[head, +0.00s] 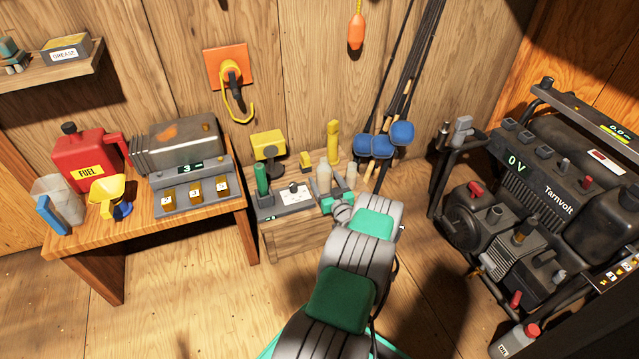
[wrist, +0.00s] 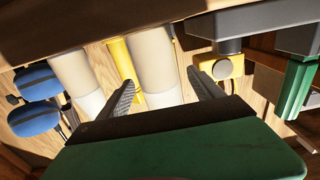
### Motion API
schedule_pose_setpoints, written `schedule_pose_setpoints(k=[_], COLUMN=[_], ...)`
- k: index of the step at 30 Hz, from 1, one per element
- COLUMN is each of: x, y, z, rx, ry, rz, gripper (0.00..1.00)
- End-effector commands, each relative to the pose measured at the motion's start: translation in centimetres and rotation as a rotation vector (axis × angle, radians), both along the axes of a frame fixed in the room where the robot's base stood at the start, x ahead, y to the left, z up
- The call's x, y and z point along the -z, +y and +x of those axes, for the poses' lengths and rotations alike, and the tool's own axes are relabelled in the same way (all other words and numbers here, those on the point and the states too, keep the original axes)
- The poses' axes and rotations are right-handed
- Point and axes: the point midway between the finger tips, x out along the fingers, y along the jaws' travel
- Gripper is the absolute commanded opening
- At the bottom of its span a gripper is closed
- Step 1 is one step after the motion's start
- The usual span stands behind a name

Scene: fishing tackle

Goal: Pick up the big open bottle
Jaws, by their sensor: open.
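Two pale cream bottles stand on the low wooden bench. The larger one (head: 323,180) is left of the smaller one (head: 351,174) in the head view. In the wrist view the larger bottle (wrist: 150,55) shows between my finger tips, and the smaller bottle (wrist: 76,72) is left of my left finger. My gripper (wrist: 161,76) is open, with its fingers spread on either side of the larger bottle. I cannot tell whether they touch it. In the head view my gripper (head: 335,202) is partly hidden by my arm. The bottle mouths are too small to judge as open or closed.
A yellow upright object (head: 333,141) stands behind the bottles. A grey device (head: 290,196) and a green cylinder (head: 262,178) are to the left. Blue floats (head: 378,143) with rods are close on the right. A dark generator (head: 530,200) stands farther right.

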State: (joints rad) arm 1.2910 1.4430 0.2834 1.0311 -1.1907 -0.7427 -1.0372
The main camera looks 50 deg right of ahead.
Motion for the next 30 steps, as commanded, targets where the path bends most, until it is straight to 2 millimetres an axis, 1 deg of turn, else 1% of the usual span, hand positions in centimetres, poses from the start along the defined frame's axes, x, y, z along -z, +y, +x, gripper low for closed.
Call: schedule_pose_setpoints(k=[1, 4, 7, 9, 15, 30], x=[0.3, 0.2, 0.1, -0.1, -0.3, -0.2], y=[-0.4, -1.3, -2.0, -2.3, -2.2, -2.2], z=[0.7, 2.3, 3.6, 4.1, 4.2, 4.3], rx=[0.0, 0.001, 0.001, 0.001, 0.0, -0.002], ry=[0.0, -0.001, -0.001, 0.0, 0.0, 0.0], rz=[-0.004, -0.004, -0.003, -0.001, 0.0, 0.0], gripper=[0.76, 0.76, 0.76, 0.76, 0.75, 0.34])
